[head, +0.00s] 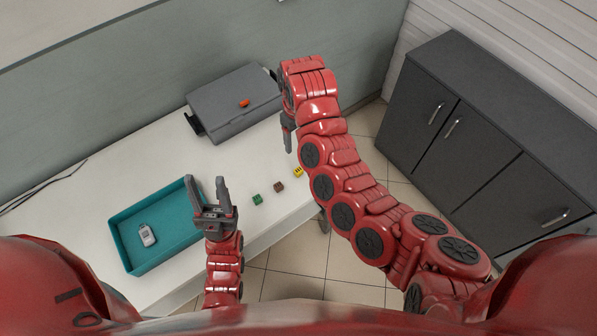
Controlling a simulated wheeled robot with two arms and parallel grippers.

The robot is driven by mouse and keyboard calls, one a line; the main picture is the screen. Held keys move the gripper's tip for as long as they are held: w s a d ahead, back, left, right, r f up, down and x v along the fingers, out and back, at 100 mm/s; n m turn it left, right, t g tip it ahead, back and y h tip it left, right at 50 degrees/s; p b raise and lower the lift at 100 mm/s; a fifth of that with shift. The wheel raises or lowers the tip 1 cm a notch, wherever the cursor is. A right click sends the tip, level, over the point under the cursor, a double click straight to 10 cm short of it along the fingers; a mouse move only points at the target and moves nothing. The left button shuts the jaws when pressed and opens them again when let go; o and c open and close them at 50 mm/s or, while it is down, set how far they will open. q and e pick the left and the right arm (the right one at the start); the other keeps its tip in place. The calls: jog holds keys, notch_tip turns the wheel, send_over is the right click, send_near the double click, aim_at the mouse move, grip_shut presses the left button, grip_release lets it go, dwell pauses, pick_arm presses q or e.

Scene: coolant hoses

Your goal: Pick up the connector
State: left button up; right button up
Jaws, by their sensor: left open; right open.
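Several small parts are in view, and I cannot tell for certain which is the connector. A small orange-red piece (244,103) lies on top of the grey case (232,112). A green block (257,199), a brown block (279,187) and a yellow block (298,171) lie in a row near the table's front edge. My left gripper (208,182) is open and empty, beside the teal tray's right end and left of the green block. My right gripper (288,132) is open, right of the case; its arm hides much of it.
The teal tray (123,216) holds a white-and-grey item (146,235). The white table (110,180) is clear between tray and case. Dark cables (45,190) lie at the far left. A dark cabinet (490,125) stands at the right, beyond tiled floor.

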jog(key=b, duration=0.1)
send_over(298, 170)
notch_tip(298, 170, down, 5)
notch_tip(298, 170, down, 5)
jog(key=shift+w+r+p, duration=0.1)
jog(key=shift+w+p, duration=0.05)
jog(key=shift+p, duration=0.6)
jog(key=shift+f+p, duration=0.55)
jog(key=shift+f, duration=0.2)
notch_tip(298, 170, down, 3)
jog(key=shift+d+r, duration=0.1)
jog(key=shift+f, duration=0.65)
grip_shut()
